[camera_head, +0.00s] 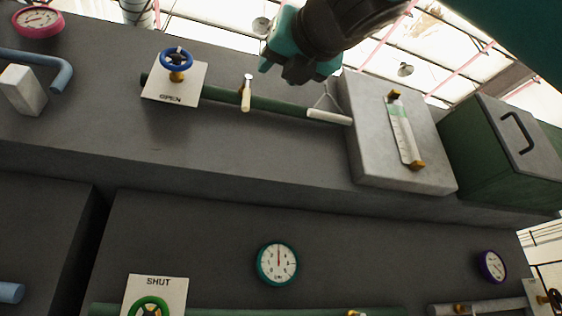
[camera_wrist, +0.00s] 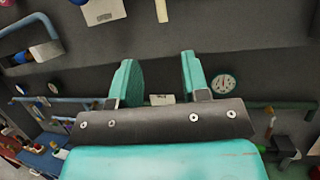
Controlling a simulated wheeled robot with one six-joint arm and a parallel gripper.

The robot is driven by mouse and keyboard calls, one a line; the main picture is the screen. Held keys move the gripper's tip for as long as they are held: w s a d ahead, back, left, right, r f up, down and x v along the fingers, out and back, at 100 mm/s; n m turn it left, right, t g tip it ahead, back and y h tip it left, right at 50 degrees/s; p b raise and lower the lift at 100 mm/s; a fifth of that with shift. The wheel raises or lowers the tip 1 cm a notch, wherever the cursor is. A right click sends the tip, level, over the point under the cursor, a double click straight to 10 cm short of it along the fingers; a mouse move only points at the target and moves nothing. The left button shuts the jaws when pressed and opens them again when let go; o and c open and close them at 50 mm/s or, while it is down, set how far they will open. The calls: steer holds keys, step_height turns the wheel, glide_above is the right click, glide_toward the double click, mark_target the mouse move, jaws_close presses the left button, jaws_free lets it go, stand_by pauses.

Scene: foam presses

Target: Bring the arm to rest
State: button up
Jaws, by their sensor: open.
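My gripper (camera_wrist: 158,68) shows in the wrist view with two teal fingers standing well apart. In the head view my gripper (camera_head: 290,52) is at the top centre, on my raised arm, which enters from the upper right. It appears in front of the upper press edge, above the green pipe (camera_head: 282,104). I cannot tell from this view how far it is from the pipe. The fingertips are partly hidden there by the gripper body.
A green cabinet (camera_head: 480,150) stands right. Below are a teal-rimmed dial (camera_head: 277,263) and a SHUT plate (camera_head: 157,286).

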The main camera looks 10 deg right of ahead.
stand_by(0.3)
steer(key=w+a+f+n+g+y+p, duration=0.4)
steer(key=w+a+f+n, duration=0.5)
steer(key=n, duration=0.8)
steer(key=w+d+f+n+g+h, duration=0.1)
steer(key=d+f+n+g+h, duration=0.3)
steer(key=f, duration=0.6)
steer(key=w+f+n+g, duration=0.1)
steer(key=f+n+g, duration=0.2)
steer(key=f+n, duration=0.45)
steer(key=s+d+f+n+g+h+p, duration=0.1)
steer(key=s+d+f+n+g, duration=0.15)
steer(key=f, duration=0.35)
steer(key=s+d+f+n+g+h+p, duration=0.1)
steer(key=d+f, duration=0.2)
steer(key=f, duration=0.4)
steer(key=s+d+f+n+g+p, duration=0.1)
steer(key=s+d+f+n+g, duration=0.15)
steer(key=f, duration=0.35)
steer(key=s+d+f+n+g+h, duration=0.1)
steer(key=s+d+f+n+g, duration=0.3)
steer(key=s+f, duration=0.7)
steer(key=shift+s+d+n+p, duration=0.4)
steer(key=shift+s+d+n, duration=0.15)
steer(key=shift+d, duration=0.65)
